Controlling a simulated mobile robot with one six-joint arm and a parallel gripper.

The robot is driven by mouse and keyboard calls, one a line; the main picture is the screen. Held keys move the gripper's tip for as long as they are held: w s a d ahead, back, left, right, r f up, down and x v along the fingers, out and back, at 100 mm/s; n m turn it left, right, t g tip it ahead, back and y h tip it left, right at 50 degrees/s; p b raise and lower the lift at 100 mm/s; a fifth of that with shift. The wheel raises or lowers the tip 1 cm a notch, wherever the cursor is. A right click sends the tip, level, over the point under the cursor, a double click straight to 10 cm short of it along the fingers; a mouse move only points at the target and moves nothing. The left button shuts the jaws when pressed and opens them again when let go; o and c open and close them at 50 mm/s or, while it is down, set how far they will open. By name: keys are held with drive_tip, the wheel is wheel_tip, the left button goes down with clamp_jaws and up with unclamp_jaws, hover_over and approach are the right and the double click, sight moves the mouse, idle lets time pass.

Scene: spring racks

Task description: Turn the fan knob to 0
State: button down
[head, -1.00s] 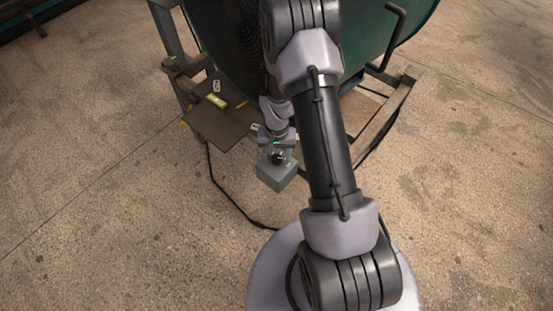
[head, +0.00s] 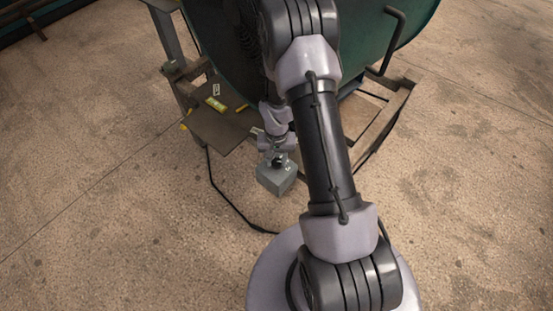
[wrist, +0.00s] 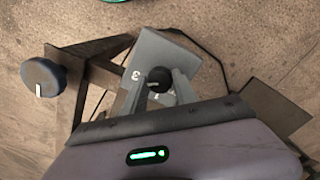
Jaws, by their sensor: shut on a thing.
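The fan's grey control box (head: 277,178) sits low in front of the fan in the head view. In the wrist view, the grey box face (wrist: 172,52) carries a dark round knob (wrist: 158,79), with a white "3" printed to the knob's left. My gripper (wrist: 160,82) is shut on this knob, one finger on each side. It also shows from above in the head view (head: 279,161), at the box. The fingers hide part of the knob, and I cannot read its pointer.
The big green fan drum (head: 357,45) stands behind my arm on a metal stand (head: 385,120). A brown plate (head: 222,130) with yellow marks is left of the box. A black cable (head: 228,200) lies on the floor. A blue-grey round part (wrist: 43,77) with a white mark is at left in the wrist view.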

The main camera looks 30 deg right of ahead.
drive_tip(key=n, duration=0.5)
drive_tip(key=shift+n+p, duration=0.3)
drive_tip(key=shift+p, duration=0.1)
drive_tip(key=n+p, duration=0.1)
drive_tip(key=n, duration=0.5)
drive_tip(key=n+p, duration=0.1)
drive_tip(key=n, duration=0.5)
drive_tip(key=shift+n, duration=0.4)
drive_tip(key=n+p, duration=0.1)
drive_tip(key=n, duration=0.3)
drive_tip(key=shift+n, duration=0.4)
drive_tip(key=c, duration=1)
unclamp_jaws()
drive_tip(key=shift+o, duration=0.2)
drive_tip(key=shift+r, duration=0.1)
